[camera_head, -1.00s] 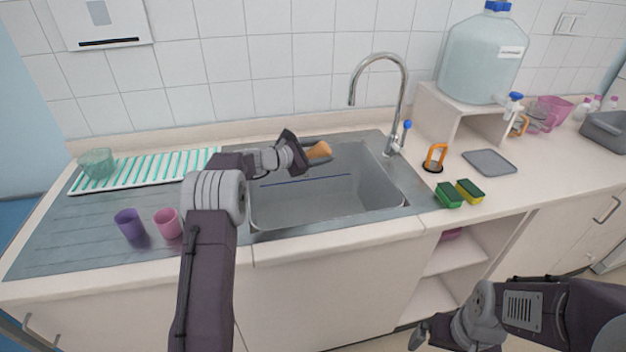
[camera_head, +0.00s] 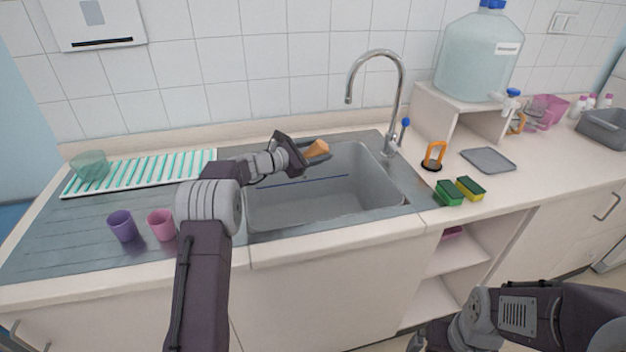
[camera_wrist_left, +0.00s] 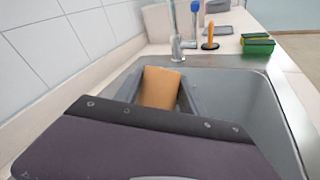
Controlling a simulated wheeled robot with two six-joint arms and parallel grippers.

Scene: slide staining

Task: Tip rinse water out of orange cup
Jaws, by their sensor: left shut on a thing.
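The orange cup (camera_head: 318,149) is over the back left part of the sink basin (camera_head: 330,195). It lies tilted, nearly on its side, pointing right in the head view. My left gripper (camera_head: 303,152) is shut on it. In the left wrist view the orange cup (camera_wrist_left: 161,87) sits between the two grey fingers (camera_wrist_left: 158,95). The cup's mouth and any water in it cannot be made out. My right gripper (camera_head: 418,340) is low at the bottom edge, in front of the counter, and only partly shows.
A tall faucet (camera_head: 401,100) stands behind the basin. Purple (camera_head: 122,226) and pink (camera_head: 161,225) cups stand on the left drainboard, near a striped rack (camera_head: 140,172) with a green glass bowl (camera_head: 90,166). Sponges (camera_head: 449,193) and an orange-handled tool (camera_head: 433,157) are right of the sink.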

